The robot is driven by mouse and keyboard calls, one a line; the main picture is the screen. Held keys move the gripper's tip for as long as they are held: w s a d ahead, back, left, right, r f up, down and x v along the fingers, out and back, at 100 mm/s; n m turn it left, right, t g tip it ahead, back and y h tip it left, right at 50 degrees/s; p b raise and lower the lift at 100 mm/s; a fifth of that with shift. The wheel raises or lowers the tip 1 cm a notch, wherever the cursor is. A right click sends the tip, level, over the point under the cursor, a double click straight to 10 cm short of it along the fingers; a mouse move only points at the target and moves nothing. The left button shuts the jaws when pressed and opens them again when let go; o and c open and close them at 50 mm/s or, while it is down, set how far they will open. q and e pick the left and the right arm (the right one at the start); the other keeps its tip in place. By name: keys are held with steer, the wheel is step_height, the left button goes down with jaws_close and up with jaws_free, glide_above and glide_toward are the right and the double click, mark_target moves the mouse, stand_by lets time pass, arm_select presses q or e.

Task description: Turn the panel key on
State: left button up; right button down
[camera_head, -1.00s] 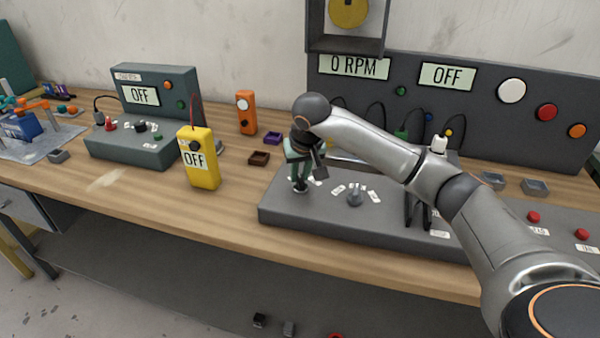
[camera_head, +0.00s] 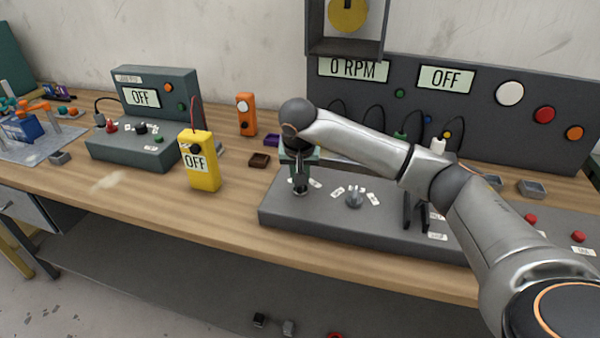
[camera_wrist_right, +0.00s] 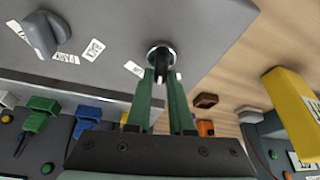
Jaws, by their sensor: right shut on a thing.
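The panel key (camera_wrist_right: 161,60) is a small dark piece in a round metal collar at the left end of the grey console (camera_head: 330,222). My right gripper (camera_head: 300,188) points down over it and hides most of it in the head view. In the right wrist view, the two green fingers of my right gripper (camera_wrist_right: 163,78) are shut on the key, one on each side. The large display (camera_head: 446,79) on the console's back panel reads OFF. The display beside it (camera_head: 352,68) reads 0 RPM. My left gripper is not in view.
A grey knob (camera_head: 354,199) with white labels around it stands right of the key. A yellow box (camera_head: 203,170) reading OFF stands to the left, with a brown tray (camera_head: 259,160) between. A dark frame (camera_head: 318,30) rises behind. The wood in front is clear.

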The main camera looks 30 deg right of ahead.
steer(key=m+g+h+p, duration=0.1)
steer(key=m, duration=0.3)
steer(key=shift+d+r+m, duration=0.1)
steer(key=shift+m, duration=0.2)
steer(key=shift+s+m+g+h+p, duration=0.1)
steer(key=shift+m+g+h+p, duration=0.25)
steer(key=shift+m, duration=0.6)
steer(key=shift+s+m+g+h+p, duration=0.15)
steer(key=shift+m+g+p, duration=0.15)
steer(key=shift+m+g, duration=0.45)
steer(key=shift+w+m, duration=0.1)
steer(key=shift+m, duration=0.3)
steer(key=c, duration=0.8)
jaws_free()
steer(key=v, duration=1.2)
steer(key=shift+r+b, duration=0.2)
steer(key=shift+b, duration=0.2)
